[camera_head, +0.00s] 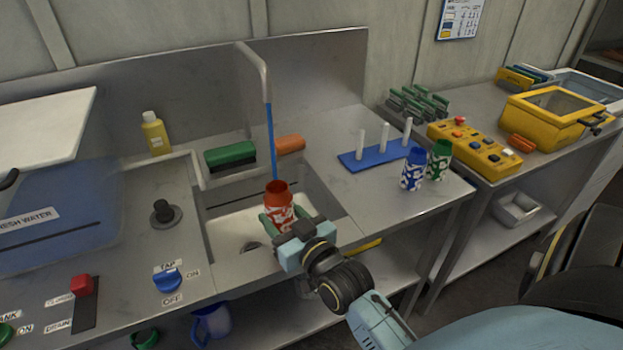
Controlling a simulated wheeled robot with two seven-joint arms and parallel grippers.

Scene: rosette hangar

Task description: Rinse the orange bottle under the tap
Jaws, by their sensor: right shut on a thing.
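The orange bottle (278,196), red-orange with a white pattern, stands upright and open-topped over the sink (225,226). My right gripper (283,226) is shut on its lower part, and its fingers partly hide the bottle. The tap (256,66) arches above the sink. A thin blue stream (271,142) runs from its spout down to the bottle's mouth. The blue tap knob (167,281) sits on the counter at lower left between ON and OFF labels; its exact setting is hard to read. My left gripper is not in view.
A blue rack with white pegs (371,158) stands right of the sink, beside a blue bottle (413,170) and a green bottle (439,160). A green brush (230,156) and orange brush (289,145) lie behind the sink, near a yellow bottle (155,135).

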